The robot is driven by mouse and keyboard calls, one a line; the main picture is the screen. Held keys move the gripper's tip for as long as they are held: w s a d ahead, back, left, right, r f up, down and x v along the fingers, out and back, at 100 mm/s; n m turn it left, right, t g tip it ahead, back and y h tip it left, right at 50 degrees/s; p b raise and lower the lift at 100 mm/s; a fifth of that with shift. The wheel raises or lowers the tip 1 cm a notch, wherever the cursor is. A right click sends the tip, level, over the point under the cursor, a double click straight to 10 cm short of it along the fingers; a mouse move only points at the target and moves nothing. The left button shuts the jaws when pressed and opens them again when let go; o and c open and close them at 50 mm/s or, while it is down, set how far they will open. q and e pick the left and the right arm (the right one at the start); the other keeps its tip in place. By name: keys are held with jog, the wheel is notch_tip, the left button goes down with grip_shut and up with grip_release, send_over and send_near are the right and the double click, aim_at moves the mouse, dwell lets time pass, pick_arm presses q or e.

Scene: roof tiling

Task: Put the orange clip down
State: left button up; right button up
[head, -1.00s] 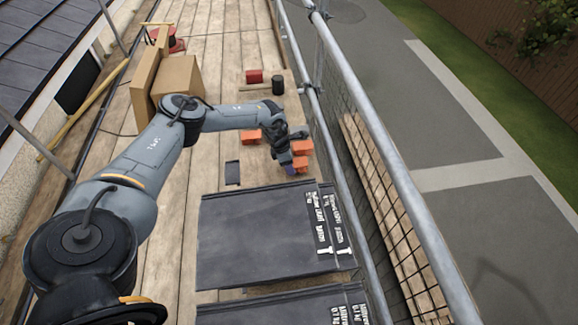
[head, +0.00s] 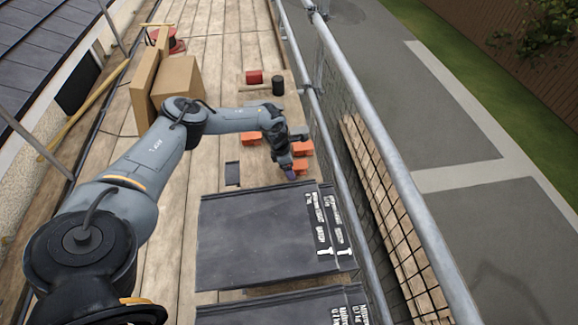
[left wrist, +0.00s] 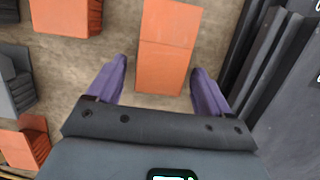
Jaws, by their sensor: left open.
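My left gripper (head: 290,172) is low over the boards beside the grey tile stack, in the head view. The left wrist view shows its two purple fingers (left wrist: 159,70) open and apart. An orange clip (left wrist: 163,68) lies between the fingertips, with visible gaps on both sides. A second orange clip (left wrist: 169,22) lies end to end with it, farther from the gripper. In the head view the near clip (head: 300,167) is partly hidden by the gripper, and the other clip (head: 302,149) lies just beyond. My right gripper is not seen.
Another orange piece (head: 252,138) lies left of the gripper. Dark grey tiles (head: 255,235) are stacked in front, close by. A scaffold rail (head: 375,130) with mesh runs along the right. Farther back are a red block (head: 254,77), a black-headed mallet (head: 278,85) and a cardboard box (head: 178,77).

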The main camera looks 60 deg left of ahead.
pick_arm(q)
jog(key=p+v, duration=0.2)
jog(key=v, duration=1)
jog(key=shift+a+r, duration=0.1)
jog(key=shift+r, duration=0.05)
